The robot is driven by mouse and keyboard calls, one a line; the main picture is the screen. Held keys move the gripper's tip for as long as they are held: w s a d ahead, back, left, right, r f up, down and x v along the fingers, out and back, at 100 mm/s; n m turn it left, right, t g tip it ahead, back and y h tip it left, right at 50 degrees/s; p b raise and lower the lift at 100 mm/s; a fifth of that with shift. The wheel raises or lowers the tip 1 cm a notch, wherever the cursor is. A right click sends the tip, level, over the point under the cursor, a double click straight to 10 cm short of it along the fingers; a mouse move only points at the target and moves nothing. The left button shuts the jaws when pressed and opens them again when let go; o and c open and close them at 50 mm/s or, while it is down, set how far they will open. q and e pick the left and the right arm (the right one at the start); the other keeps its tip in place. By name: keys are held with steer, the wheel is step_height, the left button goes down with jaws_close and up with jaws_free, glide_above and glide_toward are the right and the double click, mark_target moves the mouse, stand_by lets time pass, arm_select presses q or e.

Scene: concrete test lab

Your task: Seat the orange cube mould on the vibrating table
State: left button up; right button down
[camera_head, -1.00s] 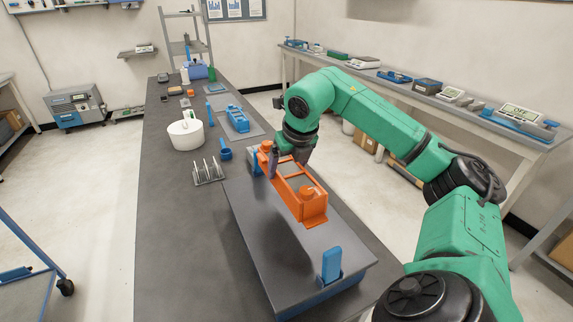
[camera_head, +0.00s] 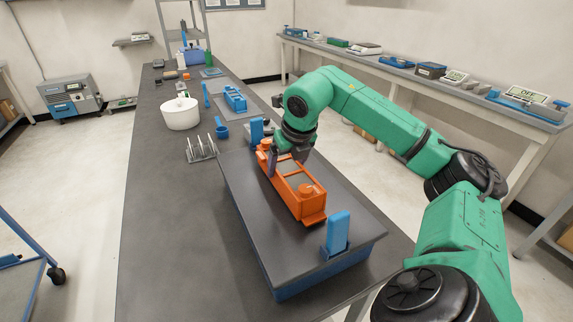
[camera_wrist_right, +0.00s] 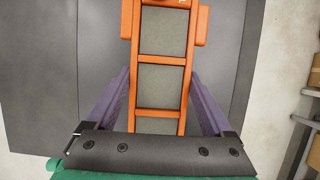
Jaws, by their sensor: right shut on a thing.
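The orange cube mould (camera_head: 310,211), a long frame with grey-filled compartments, is over the dark top plate of the vibrating table (camera_head: 245,205). I cannot tell whether it touches the plate or hangs just above. My right gripper (camera_head: 283,165) is shut on the mould towards its far end. In the right wrist view, its purple fingers (camera_wrist_right: 160,105) lie along both sides of the mould (camera_wrist_right: 163,45). A blue upright clamp (camera_head: 337,233) stands at the table's near end, just beyond the mould's near end. A blue block (camera_head: 256,131) stands at the far end. My left gripper is out of view.
A rack with upright rods (camera_head: 201,149), a white bucket (camera_head: 181,114) and a blue scoop (camera_head: 222,131) stand left of and beyond the vibrating table. A blue device (camera_head: 235,100) is further back. The bench left of the table is clear.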

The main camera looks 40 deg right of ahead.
steer(key=shift+r, duration=0.3)
steer(key=shift+w+r+p, duration=0.1)
steer(key=shift+p, duration=0.3)
steer(key=shift+f+b, duration=0.3)
steer(key=shift+f, duration=0.2)
stand_by(1.3)
jaws_free()
steer(key=shift+s+a+f, duration=0.15)
steer(key=shift+s, duration=0.05)
steer(key=shift+w+r+p, duration=0.1)
steer(key=shift+r+p, duration=0.65)
step_height(320, 180, up, 4)
steer(key=p, duration=0.3)
steer(key=shift+f, duration=0.15)
